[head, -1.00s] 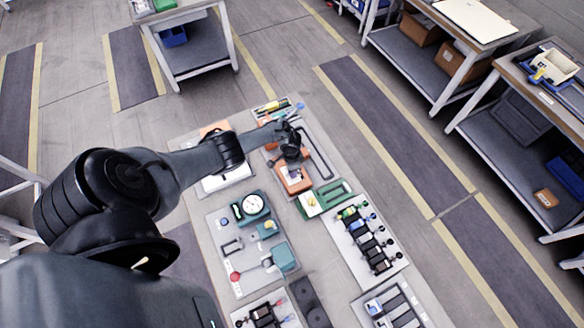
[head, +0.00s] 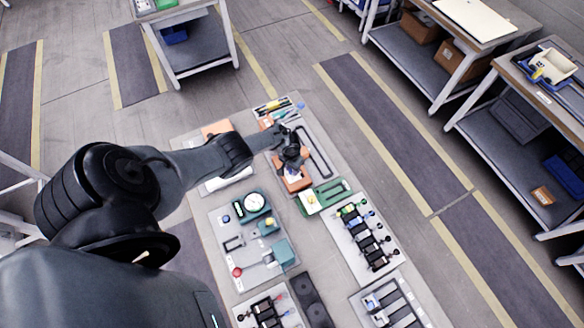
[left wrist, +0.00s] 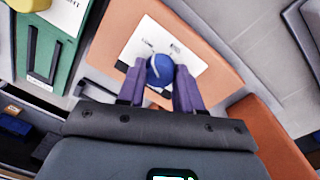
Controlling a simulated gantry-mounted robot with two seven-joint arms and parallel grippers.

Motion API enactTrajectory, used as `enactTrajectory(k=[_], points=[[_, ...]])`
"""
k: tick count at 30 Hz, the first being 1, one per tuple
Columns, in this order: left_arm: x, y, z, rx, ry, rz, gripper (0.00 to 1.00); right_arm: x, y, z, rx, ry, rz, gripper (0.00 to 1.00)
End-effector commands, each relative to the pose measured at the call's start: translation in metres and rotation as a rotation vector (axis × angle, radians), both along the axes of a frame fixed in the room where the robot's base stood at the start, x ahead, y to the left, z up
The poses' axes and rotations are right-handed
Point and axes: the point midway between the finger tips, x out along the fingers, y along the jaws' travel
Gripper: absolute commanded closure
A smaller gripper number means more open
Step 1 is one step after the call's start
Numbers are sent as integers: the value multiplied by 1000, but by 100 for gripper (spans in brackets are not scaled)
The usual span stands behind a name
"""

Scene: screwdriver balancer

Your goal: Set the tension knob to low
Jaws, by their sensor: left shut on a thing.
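The tension knob is a round blue knob (left wrist: 160,71) on a white label plate (left wrist: 138,48) of an orange housing (left wrist: 212,28), seen in the left wrist view. My left gripper (left wrist: 160,88) is shut on the blue knob, one purple finger on each side of it. The label's print is too small and partly covered to read the setting. In the head view my left gripper (head: 293,160) is over the orange housing (head: 297,182) and hides the knob. My right gripper is not in view.
A green fixture (head: 325,197) stands close beside the orange housing. A panel with a dial gauge (head: 255,202) and a panel with several black clamps (head: 368,240) are nearer to me.

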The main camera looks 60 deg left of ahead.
Motion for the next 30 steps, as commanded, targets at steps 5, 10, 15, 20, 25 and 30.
enactTrajectory(k=[5,10,15,20,25,30], points=[[1,0,1,-1,-1,9,96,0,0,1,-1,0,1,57],[1,0,1,-1,-1,9,96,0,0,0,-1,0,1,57],[1,0,1,-1,-1,8,53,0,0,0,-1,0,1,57],[1,0,0,-1,-1,8,40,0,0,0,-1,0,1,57],[0,0,0,0,-1,8,40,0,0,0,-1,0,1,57],[0,0,6,0,-1,7,40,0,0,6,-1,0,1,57]])
